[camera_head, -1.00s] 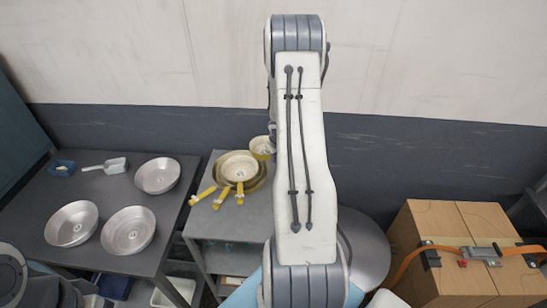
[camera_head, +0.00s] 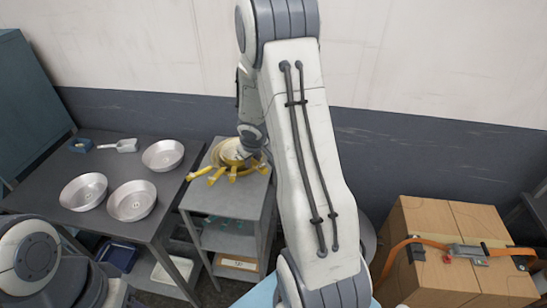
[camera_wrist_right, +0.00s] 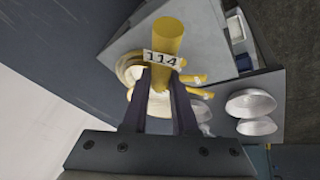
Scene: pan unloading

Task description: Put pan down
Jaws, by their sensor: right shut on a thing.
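Yellow-handled pans (camera_head: 232,152) sit stacked on the small grey cart (camera_head: 222,199), their handles toward me. My right gripper (camera_head: 254,150) is over the right side of the stack, partly hidden by its own wrist. In the wrist view the right gripper (camera_wrist_right: 160,95) is shut on the yellow handle of a pan (camera_wrist_right: 165,40), which bears a tag reading 114. Part of a pale pan bowl shows between the fingers. Whether the held pan touches the stack, I cannot tell. My left gripper is out of view; only part of its arm shows at the lower left.
Cardboard boxes (camera_head: 425,279) with an orange strap stand at the right. A wall rises behind the cart.

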